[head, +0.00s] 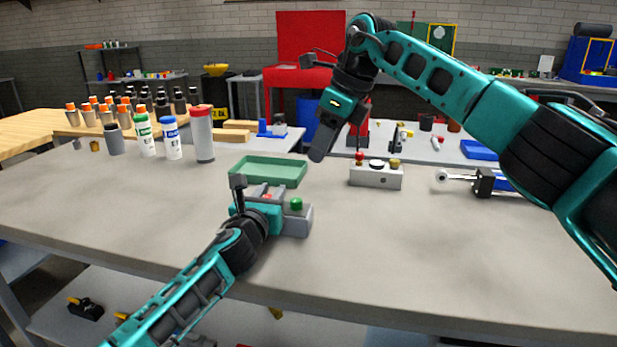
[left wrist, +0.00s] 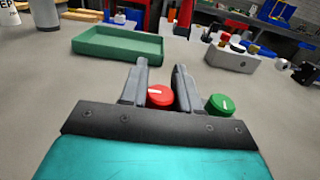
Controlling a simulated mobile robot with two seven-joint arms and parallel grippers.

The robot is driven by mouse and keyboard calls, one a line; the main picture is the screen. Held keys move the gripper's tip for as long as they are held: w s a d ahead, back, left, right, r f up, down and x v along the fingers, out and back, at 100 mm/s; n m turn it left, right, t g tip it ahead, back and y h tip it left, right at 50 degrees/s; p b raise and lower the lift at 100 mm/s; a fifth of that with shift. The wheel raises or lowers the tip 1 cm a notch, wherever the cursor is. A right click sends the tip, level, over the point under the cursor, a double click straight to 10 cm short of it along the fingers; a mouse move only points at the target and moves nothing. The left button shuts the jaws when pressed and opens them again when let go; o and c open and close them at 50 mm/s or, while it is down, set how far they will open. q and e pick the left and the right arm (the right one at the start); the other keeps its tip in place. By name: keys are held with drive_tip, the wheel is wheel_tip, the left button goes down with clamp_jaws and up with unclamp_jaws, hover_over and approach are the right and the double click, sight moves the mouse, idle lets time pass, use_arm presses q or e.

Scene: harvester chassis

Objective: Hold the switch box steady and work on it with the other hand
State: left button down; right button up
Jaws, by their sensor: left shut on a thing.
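The grey switch box (head: 299,223) stands on the bench in front of the green tray, with a green button (head: 296,204) on its right part and a red button (head: 266,196) on its left part. My left gripper (head: 262,193) is shut on it from the left front. In the left wrist view the two fingers (left wrist: 160,88) stand either side of the red button (left wrist: 160,97), with the green button (left wrist: 220,104) just right of them. The box body is mostly hidden there. My right gripper (head: 324,140) hangs above and behind the box, apart from it; its finger gap is unclear.
A green tray (head: 268,182) sits behind the box. A silver block with knobs (head: 376,178) stands to the right, with a blue-and-silver cylinder (head: 488,183) further right. Several bottles (head: 172,140) stand at the left. The bench front is clear.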

sight(298, 201)
drive_tip(key=a+f+m, duration=0.1)
drive_tip(key=f, duration=0.2)
drive_tip(key=w+a+f+m, duration=0.1)
drive_tip(key=f, duration=0.3)
drive_tip(key=a+f+m+t, duration=0.1)
drive_tip(key=a+f, duration=0.1)
drive_tip(key=f, duration=0.2)
drive_tip(key=shift+w+a+f+h, duration=0.1)
drive_tip(key=shift+w+f+h, duration=0.1)
drive_tip(key=shift+w+h, duration=0.1)
clamp_jaws()
